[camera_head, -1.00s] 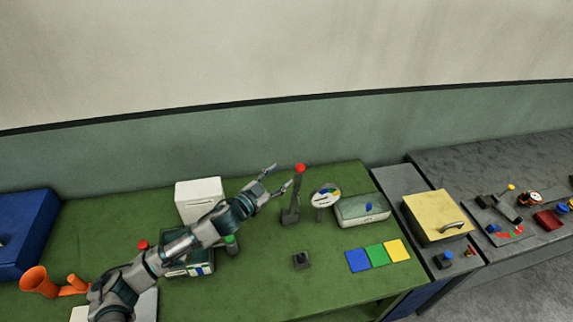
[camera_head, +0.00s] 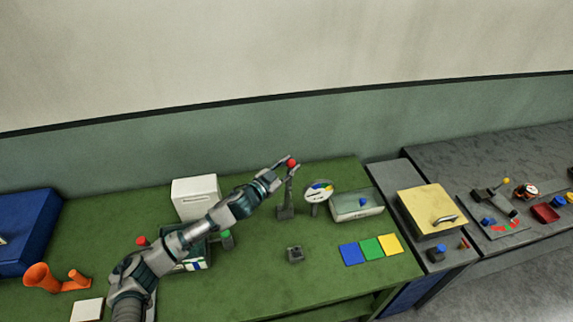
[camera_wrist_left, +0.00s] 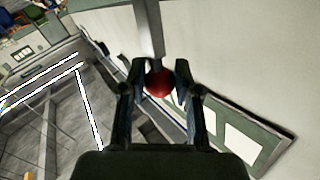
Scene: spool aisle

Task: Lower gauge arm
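The gauge arm (camera_head: 289,190) is a grey lever standing nearly upright from a small dark base on the green bench, with a red ball knob (camera_head: 292,163) on top. A round dial gauge (camera_head: 318,192) with coloured segments stands just to its right. My left gripper (camera_head: 291,161) comes in from the left at knob height. In the left wrist view the red knob (camera_wrist_left: 159,83) sits between the two fingertips, which appear to touch it on both sides, and the lever's shaft (camera_wrist_left: 150,30) runs away beyond it. My right gripper is not in view.
A pale green box (camera_head: 357,206) stands right of the dial. A small dark switch block (camera_head: 294,254) and blue, green and yellow tiles (camera_head: 371,248) lie in front. A white box (camera_head: 194,196) stands behind my left arm. The wall is close behind the bench.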

